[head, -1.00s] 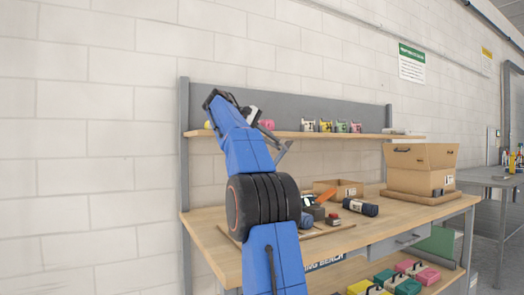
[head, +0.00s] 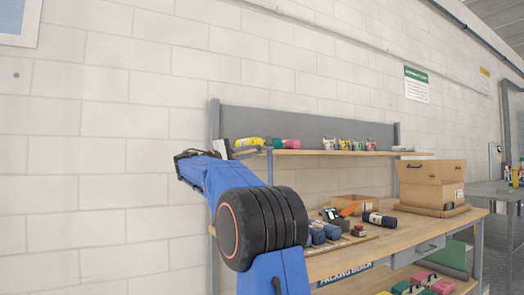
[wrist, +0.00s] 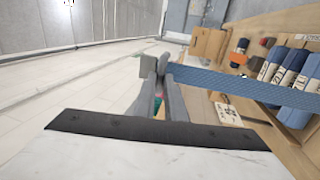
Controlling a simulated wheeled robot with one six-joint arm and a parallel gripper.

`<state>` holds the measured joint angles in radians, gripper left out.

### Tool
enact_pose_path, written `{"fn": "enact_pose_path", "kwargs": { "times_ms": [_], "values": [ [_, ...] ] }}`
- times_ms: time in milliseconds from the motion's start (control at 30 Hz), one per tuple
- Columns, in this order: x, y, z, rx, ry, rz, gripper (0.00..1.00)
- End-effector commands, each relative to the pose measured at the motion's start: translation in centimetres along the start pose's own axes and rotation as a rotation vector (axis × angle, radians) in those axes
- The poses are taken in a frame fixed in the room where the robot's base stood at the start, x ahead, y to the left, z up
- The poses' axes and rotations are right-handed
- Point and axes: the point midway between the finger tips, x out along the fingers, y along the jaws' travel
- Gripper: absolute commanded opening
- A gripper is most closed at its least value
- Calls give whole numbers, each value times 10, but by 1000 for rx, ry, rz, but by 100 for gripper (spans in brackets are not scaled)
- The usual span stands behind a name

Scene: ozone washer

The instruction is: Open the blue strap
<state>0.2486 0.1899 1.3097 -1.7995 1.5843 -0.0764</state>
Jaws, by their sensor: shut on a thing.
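The blue strap (wrist: 235,83) is a flat woven band in the wrist view. It runs from my gripper's fingertips to the right edge of the picture, in front of several dark blue rolled bundles (wrist: 290,78). My gripper (wrist: 158,66) is shut on the strap's left end and the band looks stretched out. In the head view my gripper (head: 252,151) is by the left end of the upper shelf. I cannot clearly make out the strap there. Its far end lies out of the wrist view.
The packing bench (head: 400,237) carries an open cardboard box (head: 428,180), a smaller box (head: 352,203), and a dark roll (head: 380,219). The upper shelf (head: 330,152) holds several small colored packs.

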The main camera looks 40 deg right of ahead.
Motion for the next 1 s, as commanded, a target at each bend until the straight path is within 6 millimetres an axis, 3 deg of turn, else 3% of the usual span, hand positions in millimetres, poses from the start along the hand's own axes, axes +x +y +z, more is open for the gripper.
{"fn": "enact_pose_path", "kwargs": {
  "times_ms": [300,800,833,900,1000],
  "values": [
    [-28,-5,-1,-1,2,-10,0],
    [-31,-10,-1,-6,-4,-15,0],
    [-31,-10,-1,-6,-4,-15,15],
    [-32,-10,0,-6,-4,-15,29],
    [-32,-8,0,-4,-3,-13,29]
  ]
}}
